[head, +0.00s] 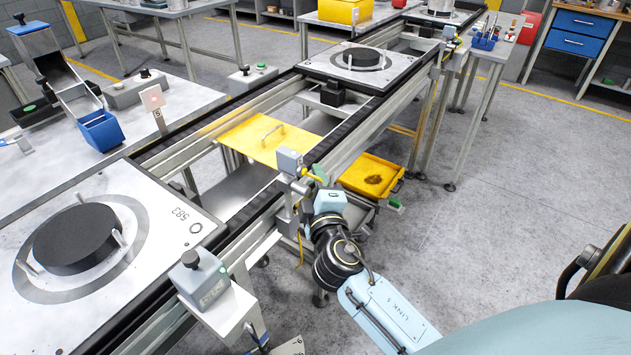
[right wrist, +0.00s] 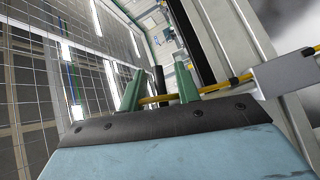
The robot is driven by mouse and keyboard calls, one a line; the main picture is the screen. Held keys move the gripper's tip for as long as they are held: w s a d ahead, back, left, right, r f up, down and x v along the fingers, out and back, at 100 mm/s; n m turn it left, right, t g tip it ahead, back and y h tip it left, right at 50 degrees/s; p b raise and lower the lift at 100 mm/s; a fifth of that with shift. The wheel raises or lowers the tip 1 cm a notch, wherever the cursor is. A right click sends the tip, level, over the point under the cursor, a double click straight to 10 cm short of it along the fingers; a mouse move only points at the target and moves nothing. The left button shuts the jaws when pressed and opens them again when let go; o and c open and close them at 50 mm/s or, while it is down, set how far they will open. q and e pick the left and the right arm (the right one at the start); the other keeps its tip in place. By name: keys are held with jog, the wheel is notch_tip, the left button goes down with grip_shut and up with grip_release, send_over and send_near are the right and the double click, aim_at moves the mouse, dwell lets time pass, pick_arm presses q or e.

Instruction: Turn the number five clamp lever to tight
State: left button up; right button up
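A grey clamp unit (head: 290,163) stands on the near rail of the conveyor, with a thin yellow-and-black bar (head: 311,176) at its right side. My right gripper (head: 319,175) is at this bar, just right of the unit. In the right wrist view its green fingers (right wrist: 159,88) are apart. The bar (right wrist: 241,77) runs across the finger area there, and a dark upright piece shows between the fingers. I cannot tell whether the fingers touch the bar, or the lever's setting. My left gripper is out of view.
A pallet with a black disc (head: 78,240), marked 583, lies at the left; another (head: 360,60) lies farther back. A grey button box (head: 199,275) is on the near side. A yellow tray (head: 372,178) is below the rail. Open floor lies right.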

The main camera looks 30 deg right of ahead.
grip_shut()
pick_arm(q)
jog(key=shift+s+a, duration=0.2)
